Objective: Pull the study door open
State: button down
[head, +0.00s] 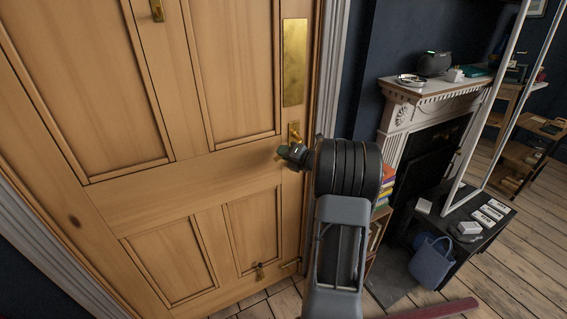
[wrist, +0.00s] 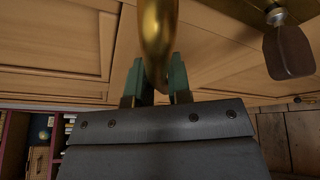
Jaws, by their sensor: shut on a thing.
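The door (head: 150,180) is pale wood with recessed panels and fills the left of the head view. A tall brass plate (head: 294,62) is fixed near its right edge. My gripper (head: 290,155) is at the door's right side, just below a small brass plate (head: 294,131). In the wrist view, the green fingers of my gripper (wrist: 157,80) stand on both sides of a brass handle (wrist: 156,35) and are shut on it. My wrist hides most of the handle in the head view. I cannot tell whether the door is slightly ajar.
A white fireplace (head: 400,120) and a dark low table (head: 465,235) stand at the right. A blue bag (head: 431,262) sits beside the table. Books (head: 386,187) are stacked close to my arm. Bare floorboards (head: 510,265) lie at the lower right.

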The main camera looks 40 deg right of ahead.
jog(key=shift+d+f+n+g+h+b, duration=0.35)
jog(key=shift+f+n+b, duration=0.3)
jog(key=shift+n+b, duration=0.8)
jog(key=shift+d+m+b, duration=0.1)
jog(key=shift+m+b, duration=0.15)
jog(key=shift+b, duration=0.15)
jog(key=c, duration=1.3)
grip_release()
jog(key=shift+s, duration=0.1)
jog(key=shift+o, duration=1.2)
jog(key=shift+s, duration=0.1)
jog(key=v, duration=1.3)
jog(key=shift+s+b, duration=0.3)
jog(key=shift+r, duration=0.1)
